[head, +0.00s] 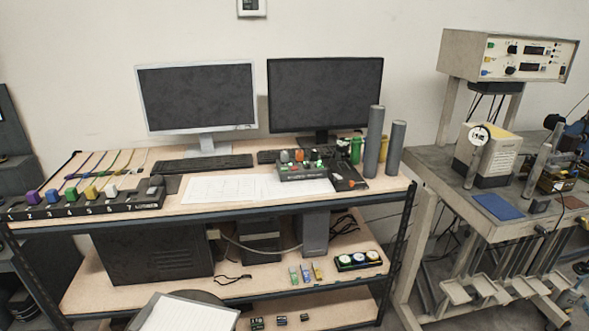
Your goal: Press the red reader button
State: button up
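A small grey control box (303,171) stands on the wooden bench (229,213), in front of the right monitor. Its top carries several small knobs or buttons, with orange, green and pale ones showing. Small reddish spots show on it, but they are too small for me to tell which is the red reader button. A long dark strip (90,207) with numbered places and coloured blocks lies along the bench's left front; I see no clear red button on it. My gripper is not in view.
Two monitors (196,97) (325,95) and keyboards (203,163) stand behind. White papers (222,188) lie left of the box. Two tall grey cylinders (374,142) (395,148) stand to its right. A second bench (430,163) with instruments is at right.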

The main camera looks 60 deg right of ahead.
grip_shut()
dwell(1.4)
